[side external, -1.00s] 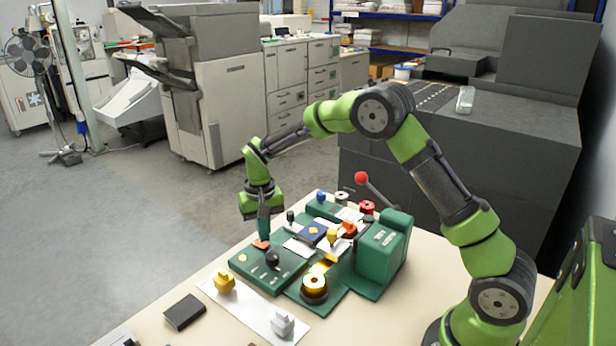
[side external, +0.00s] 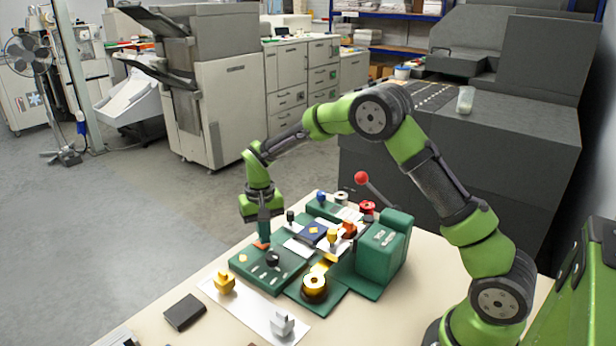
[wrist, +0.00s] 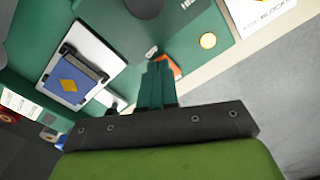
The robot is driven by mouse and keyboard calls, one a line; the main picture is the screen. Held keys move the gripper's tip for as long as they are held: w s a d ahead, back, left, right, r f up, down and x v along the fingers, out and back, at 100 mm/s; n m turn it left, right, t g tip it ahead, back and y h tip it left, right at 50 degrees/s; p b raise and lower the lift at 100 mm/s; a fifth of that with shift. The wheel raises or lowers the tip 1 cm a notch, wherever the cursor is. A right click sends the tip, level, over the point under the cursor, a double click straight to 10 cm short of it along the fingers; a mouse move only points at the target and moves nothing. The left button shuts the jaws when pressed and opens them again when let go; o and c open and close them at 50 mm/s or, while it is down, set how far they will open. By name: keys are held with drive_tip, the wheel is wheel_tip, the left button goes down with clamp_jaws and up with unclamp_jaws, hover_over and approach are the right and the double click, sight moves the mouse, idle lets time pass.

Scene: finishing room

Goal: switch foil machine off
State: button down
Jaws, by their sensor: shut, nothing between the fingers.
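The green foil machine (side external: 383,255) stands on the table, with a flat control panel (side external: 245,263) at its left front. On the panel are a black knob (side external: 272,258), small light markings and an orange-red switch (side external: 262,244). My gripper (side external: 263,236) points down at the panel's back edge, its fingers shut and empty, at or just above the switch. In the wrist view the closed fingertips (wrist: 158,70) partly cover the orange switch (wrist: 170,66). Whether they touch it, and which way the switch is set, I cannot tell.
A red-balled lever (side external: 361,178) rises behind the machine. A gold block (side external: 224,282) and a grey block (side external: 282,323) stand on a white strip in front. A black box (side external: 184,312) lies at the table's left. A blue book-like piece (wrist: 75,80) is beside the panel.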

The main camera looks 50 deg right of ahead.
drive_tip(key=shift+f, duration=0.6)
drive_tip(key=shift+r, duration=3.55)
drive_tip(key=shift+f, duration=0.1)
drive_tip(key=shift+s+a+f, duration=0.1)
drive_tip(key=shift+s+f, duration=0.4)
drive_tip(key=shift+s, duration=0.05)
drive_tip(key=s+a+r+t, duration=0.1)
drive_tip(key=s+r+t, duration=0.1)
drive_tip(key=s+r, duration=0.3)
drive_tip(key=s+a+r+n+t+y, duration=0.1)
drive_tip(key=s+r, duration=0.4)
drive_tip(key=s, duration=0.6)
drive_tip(key=s+a+r+n+t+y, duration=0.1)
drive_tip(key=s+r+t, duration=0.3)
drive_tip(key=s, duration=0.5)
drive_tip(key=shift+a+r, duration=0.15)
drive_tip(key=shift+r, duration=0.35)
